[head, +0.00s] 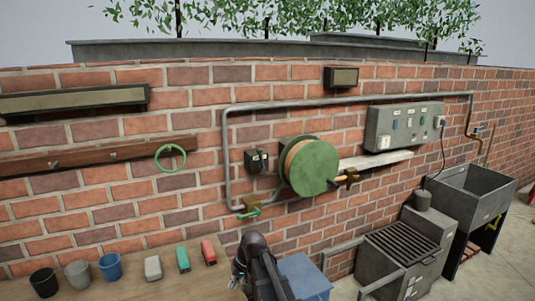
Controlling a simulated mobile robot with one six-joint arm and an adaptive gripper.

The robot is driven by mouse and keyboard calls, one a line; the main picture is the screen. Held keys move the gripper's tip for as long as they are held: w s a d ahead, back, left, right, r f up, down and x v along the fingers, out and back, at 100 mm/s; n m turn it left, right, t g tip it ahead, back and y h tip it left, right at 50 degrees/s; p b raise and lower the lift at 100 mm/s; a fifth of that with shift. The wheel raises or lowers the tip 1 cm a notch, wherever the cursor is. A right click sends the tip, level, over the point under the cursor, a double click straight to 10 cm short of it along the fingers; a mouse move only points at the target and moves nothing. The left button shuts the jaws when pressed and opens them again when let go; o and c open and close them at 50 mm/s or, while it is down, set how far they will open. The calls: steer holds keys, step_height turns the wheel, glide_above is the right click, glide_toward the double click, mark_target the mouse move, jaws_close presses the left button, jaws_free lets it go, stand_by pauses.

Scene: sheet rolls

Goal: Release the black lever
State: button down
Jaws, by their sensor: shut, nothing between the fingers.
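I cannot make out a black lever for certain. A small black fitting (257,161) is on the brick wall left of the green reel, and its details are too small to read. The green reel (312,166) has a brass-coloured fitting (347,178) at its right side, with a small dark part beside it. My dark arm rises from the bottom middle, and my gripper (240,272) shows small at its left side. It is shut and empty, below the reel and apart from the wall fittings. Its fingertips are hard to make out.
A wooden bench (190,287) at lower left carries several cups and three small blocks. A blue box (305,276) is right of my arm. A grill-like unit (395,255) and a grey sink (470,190) stand at right. A pipe (227,150) runs around the reel.

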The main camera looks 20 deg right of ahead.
steer(key=w+d+r+m+t+y+p, duration=0.15)
steer(key=w+d+r, duration=0.25)
steer(key=w, duration=0.4)
steer(key=w+d+r+m+t+y+p, duration=0.1)
steer(key=w+d+r+t+y+p, duration=0.1)
steer(key=w+d+r, duration=0.35)
steer(key=w+d+r+m+t+p, duration=0.1)
steer(key=w+d+r+t+p, duration=0.1)
steer(key=w+d+r, duration=0.3)
steer(key=w+d+r+m+t+y+p, duration=0.1)
steer(key=w+d+r, duration=0.5)
steer(key=d, duration=0.7)
steer(key=w+d+r+m+t+y+p, duration=0.1)
steer(key=w+d+r+m+t+p, duration=0.2)
steer(key=w+d, duration=0.6)
step_height(320, 180, up, 3)
steer(key=shift+w+f+t, duration=0.1)
steer(key=shift+w+t, duration=0.1)
steer(key=shift+t, duration=1.05)
steer(key=shift+a, duration=0.15)
steer(key=x, duration=1)
steer(key=shift+b, duration=0.4)
steer(key=shift+s+d, duration=0.15)
steer(key=shift+d, duration=0.05)
steer(key=shift+a, duration=0.1)
